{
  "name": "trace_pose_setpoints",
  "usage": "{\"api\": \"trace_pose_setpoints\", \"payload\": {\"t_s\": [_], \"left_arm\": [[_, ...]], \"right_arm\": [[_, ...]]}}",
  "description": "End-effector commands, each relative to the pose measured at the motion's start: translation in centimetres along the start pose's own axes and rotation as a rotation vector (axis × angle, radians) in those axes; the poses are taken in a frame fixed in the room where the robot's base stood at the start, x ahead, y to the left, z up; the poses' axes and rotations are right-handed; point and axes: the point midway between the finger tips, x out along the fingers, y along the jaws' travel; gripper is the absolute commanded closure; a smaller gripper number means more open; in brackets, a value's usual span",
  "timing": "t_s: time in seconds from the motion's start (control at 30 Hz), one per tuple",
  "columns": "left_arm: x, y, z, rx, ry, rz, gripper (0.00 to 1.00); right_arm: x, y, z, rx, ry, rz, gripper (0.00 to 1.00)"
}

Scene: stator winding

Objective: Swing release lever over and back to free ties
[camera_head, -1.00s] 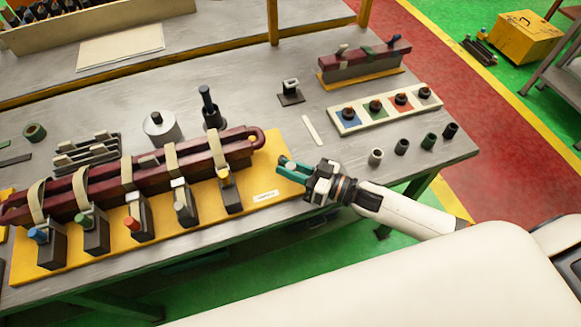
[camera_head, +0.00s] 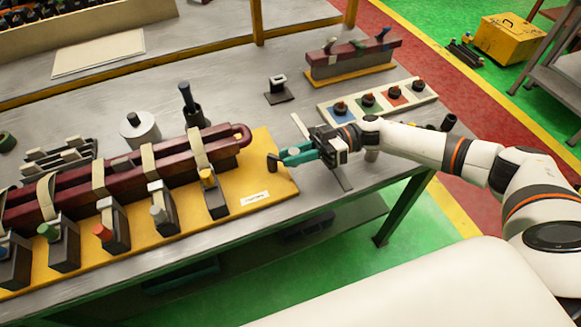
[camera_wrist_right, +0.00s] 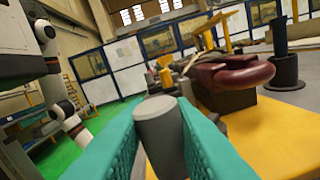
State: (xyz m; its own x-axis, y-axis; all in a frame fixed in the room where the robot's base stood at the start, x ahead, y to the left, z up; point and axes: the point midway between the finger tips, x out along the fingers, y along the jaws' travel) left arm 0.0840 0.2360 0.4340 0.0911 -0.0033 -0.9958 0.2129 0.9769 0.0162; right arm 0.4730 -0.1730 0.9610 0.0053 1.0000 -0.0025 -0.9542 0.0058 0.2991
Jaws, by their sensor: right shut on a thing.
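My right gripper (camera_head: 288,157) is at the right end of the yellow base plate (camera_head: 258,216), with its teal fingers pointing left. It is shut on a short dark grey cylinder (camera_head: 272,163), which also shows between the fingers in the right wrist view (camera_wrist_right: 160,125). What the cylinder joins to below is hidden. The dark red long-looped coil (camera_head: 225,152) lies on the plate, wrapped by several beige ties (camera_head: 197,150). Along the plate's front stand dark blocks with coloured tops, including yellow (camera_head: 207,176), grey (camera_head: 155,188) and red (camera_head: 102,232). My left gripper is not in view.
A dark red bar on a stand (camera_head: 350,59) and a pale tray with coloured squares (camera_head: 345,116) are at the back right. A white round piece (camera_head: 138,131) and a dark upright post (camera_head: 187,98) stand behind the coil. The table's front right edge is close to my right arm.

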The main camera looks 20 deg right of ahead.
Motion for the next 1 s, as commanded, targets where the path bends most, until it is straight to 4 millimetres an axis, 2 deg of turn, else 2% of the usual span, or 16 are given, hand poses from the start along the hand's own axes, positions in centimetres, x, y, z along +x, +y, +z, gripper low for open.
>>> {"api": "trace_pose_setpoints", "payload": {"t_s": [0.03,0.1,0.4,0.63,1.0], "left_arm": [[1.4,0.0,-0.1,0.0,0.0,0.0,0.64],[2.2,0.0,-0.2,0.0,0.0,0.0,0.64],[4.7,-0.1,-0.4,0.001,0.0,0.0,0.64],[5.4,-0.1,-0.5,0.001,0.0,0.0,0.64],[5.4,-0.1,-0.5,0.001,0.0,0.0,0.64]], "right_arm": [[-0.2,-0.6,-0.4,-0.006,0.011,0.035,1.0],[-0.3,-0.8,-0.3,-0.006,0.026,0.086,1.0],[-0.8,-1.3,0.1,-0.003,0.074,0.242,1.0],[-1.0,-1.4,0.4,-0.002,0.089,0.293,1.0],[-1.0,-1.4,0.5,-0.001,0.093,0.303,1.0]]}}
